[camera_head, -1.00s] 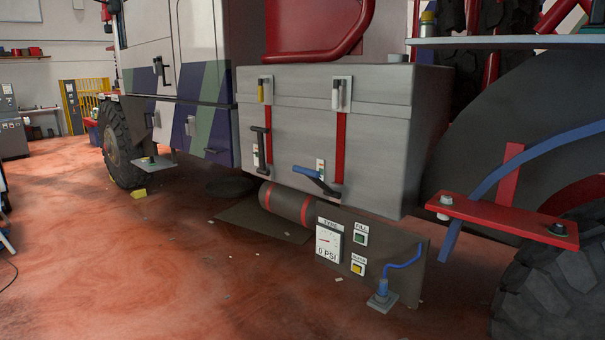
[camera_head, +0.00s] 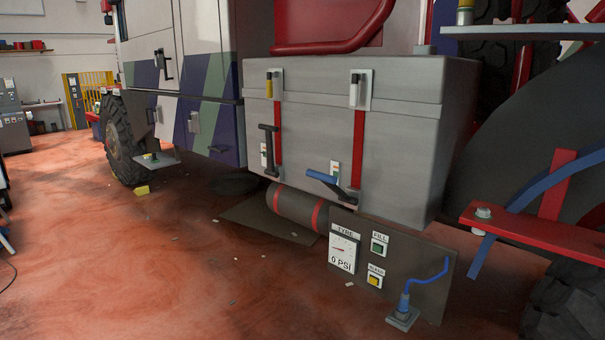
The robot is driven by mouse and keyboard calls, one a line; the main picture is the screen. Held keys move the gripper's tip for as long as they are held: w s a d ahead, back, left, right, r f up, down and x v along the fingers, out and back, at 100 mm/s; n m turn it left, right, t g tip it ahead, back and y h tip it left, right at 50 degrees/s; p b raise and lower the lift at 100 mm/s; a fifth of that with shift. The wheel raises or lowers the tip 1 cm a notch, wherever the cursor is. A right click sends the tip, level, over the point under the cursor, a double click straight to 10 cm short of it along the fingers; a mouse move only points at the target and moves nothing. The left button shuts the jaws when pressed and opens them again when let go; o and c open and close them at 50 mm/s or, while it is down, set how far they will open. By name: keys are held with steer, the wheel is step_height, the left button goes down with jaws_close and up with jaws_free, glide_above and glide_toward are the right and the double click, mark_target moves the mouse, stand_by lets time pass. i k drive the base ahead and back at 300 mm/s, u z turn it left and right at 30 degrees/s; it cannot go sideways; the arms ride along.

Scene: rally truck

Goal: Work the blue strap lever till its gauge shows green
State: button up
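The blue strap lever (camera_head: 334,188) is at the lower front of the grey box (camera_head: 410,140) on the truck's side. It slants down to the right, at the foot of the right red strap (camera_head: 358,138). A small white gauge (camera_head: 335,169) with coloured bands sits just above the lever; its reading is too small to tell. A black lever (camera_head: 268,144) with its own small gauge (camera_head: 263,154) is at the left red strap (camera_head: 278,134). My gripper is not in view.
Below the box are a red-banded cylinder (camera_head: 297,208) and a panel with a tyre gauge (camera_head: 343,254) reading 0 PSI. A red bracket (camera_head: 535,232) juts out at right. Open floor (camera_head: 160,260) lies at front left, with small debris and a yellow block (camera_head: 142,190).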

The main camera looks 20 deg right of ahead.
mark_target(330, 180)
steer(key=u, duration=0.35)
steer(key=i, duration=0.95)
